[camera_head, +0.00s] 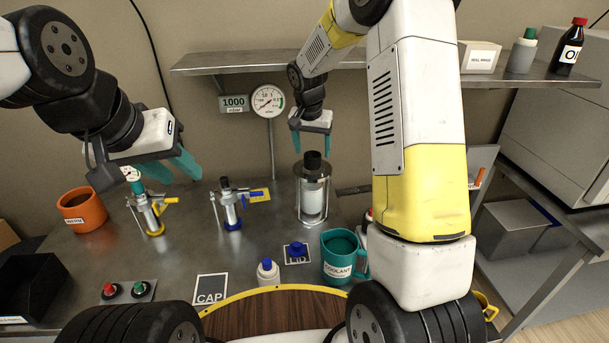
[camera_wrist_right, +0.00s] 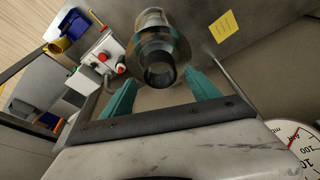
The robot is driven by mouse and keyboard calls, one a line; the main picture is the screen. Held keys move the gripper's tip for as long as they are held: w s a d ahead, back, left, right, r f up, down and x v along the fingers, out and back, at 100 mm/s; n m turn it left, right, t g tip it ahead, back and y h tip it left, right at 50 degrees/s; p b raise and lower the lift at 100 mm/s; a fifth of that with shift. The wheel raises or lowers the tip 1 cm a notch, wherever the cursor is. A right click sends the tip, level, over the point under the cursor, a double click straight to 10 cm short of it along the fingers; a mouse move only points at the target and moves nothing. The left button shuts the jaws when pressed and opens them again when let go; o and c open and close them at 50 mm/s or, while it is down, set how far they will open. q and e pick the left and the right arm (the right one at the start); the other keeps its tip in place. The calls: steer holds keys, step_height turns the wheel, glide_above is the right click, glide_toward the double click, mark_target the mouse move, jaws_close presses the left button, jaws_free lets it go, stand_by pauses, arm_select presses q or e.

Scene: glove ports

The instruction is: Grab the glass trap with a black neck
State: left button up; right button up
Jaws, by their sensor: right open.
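The glass trap (camera_head: 313,198) is a clear cylinder with a pale inside and a black neck (camera_head: 312,160). It stands upright in a metal frame on the grey bench. My right gripper (camera_head: 312,150) points down just above it, open, with its teal fingers on either side of the neck. In the right wrist view the black neck (camera_wrist_right: 161,72) shows between the fingertips, with the glass body behind it; I see no clear contact. My left gripper (camera_head: 160,174) is open and empty, above the left part of the bench, away from the trap.
A pressure gauge (camera_head: 268,101) on a post stands behind the trap. A teal coolant mug (camera_head: 338,268) stands in front of it. Two valve fittings, one yellow (camera_head: 151,216) and one blue (camera_head: 230,208), stand left. An orange mug (camera_head: 82,210) is farther left. A shelf (camera_head: 225,62) runs above.

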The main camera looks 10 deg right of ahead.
mark_target(312, 157)
steer(key=x, duration=0.4)
steer(key=shift+s+a+f, duration=0.1)
steer(key=shift+c, duration=0.4)
jaws_close()
